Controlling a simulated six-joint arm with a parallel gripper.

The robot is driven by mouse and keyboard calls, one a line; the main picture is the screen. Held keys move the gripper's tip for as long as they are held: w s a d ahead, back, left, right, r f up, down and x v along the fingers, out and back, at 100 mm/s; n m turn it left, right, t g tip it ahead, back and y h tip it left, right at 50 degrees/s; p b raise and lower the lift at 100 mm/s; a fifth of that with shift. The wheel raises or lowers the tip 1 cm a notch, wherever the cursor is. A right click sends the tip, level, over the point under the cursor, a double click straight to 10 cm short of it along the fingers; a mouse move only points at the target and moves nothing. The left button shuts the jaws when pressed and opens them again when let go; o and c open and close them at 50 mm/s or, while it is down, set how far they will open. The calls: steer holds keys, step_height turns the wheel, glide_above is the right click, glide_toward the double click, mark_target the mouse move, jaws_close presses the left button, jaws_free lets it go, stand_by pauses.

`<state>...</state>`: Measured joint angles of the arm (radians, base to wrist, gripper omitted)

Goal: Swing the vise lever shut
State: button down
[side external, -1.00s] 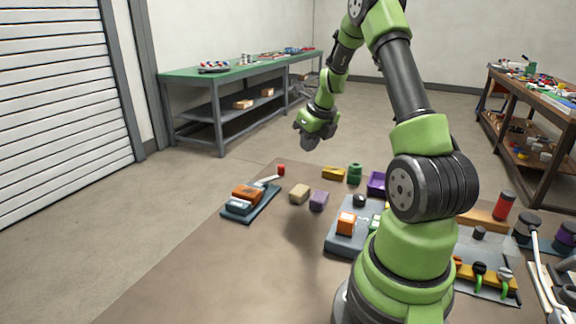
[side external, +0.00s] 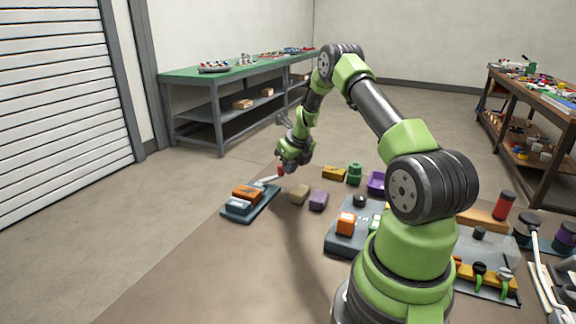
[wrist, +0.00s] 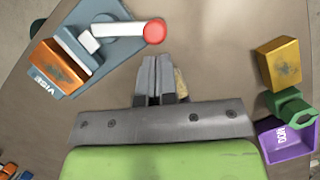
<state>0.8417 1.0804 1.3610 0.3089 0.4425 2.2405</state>
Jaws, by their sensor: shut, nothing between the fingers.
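The vise (side external: 240,207) is a blue-grey base with an orange block between its jaws, on the left part of the table. In the wrist view the vise (wrist: 110,55) is at the upper left. Its white lever (wrist: 120,29) sticks out sideways from the base and ends in a red knob (wrist: 155,31). In the side view the red knob (side external: 281,170) is just beside my fingertips. My gripper (wrist: 158,62) is shut and empty, its fingertips just below the knob in the wrist picture, with a small gap showing. Contact cannot be told from the side view.
A tan block (side external: 299,193) and a purple block (side external: 318,201) lie right of the vise. Farther back are a yellow block (side external: 333,173), a green part (side external: 355,174) and a purple bin (side external: 376,183). The table left of the vise is clear.

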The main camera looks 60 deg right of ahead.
steer(key=shift+w+d, duration=0.15)
steer(key=shift+w, duration=0.15)
